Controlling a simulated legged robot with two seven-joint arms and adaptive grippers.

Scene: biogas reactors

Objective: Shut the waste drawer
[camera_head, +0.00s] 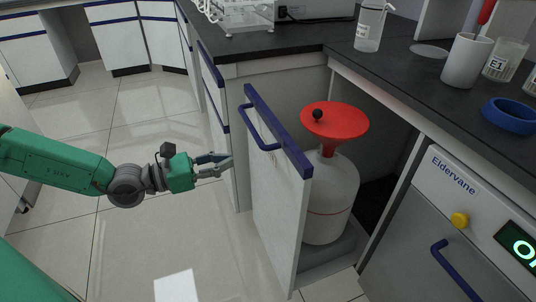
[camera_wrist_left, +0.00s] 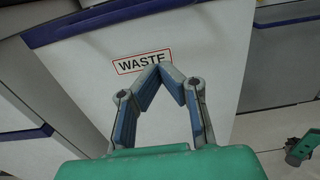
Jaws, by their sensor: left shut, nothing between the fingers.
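The waste drawer (camera_head: 272,190) stands pulled out from under the black counter in the head view. It has a white front, a blue top edge and a blue handle (camera_head: 262,124). A white waste container (camera_head: 325,198) with a red funnel (camera_head: 334,122) stands in it. My left gripper (camera_head: 231,164) is in front of the drawer front, to its left in the head view, with its fingers pointing at it. In the left wrist view the fingertips (camera_wrist_left: 158,68) meet, empty, over the WASTE label (camera_wrist_left: 128,64). I cannot tell whether they touch the front.
The counter (camera_head: 395,88) above holds a bottle (camera_head: 370,26), a white cup (camera_head: 466,60), a beaker (camera_head: 505,60) and a blue ring (camera_head: 511,116). An Eldervane appliance (camera_head: 440,220) stands right of the drawer bay. The tiled floor (camera_head: 150,235) left of the drawer is clear.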

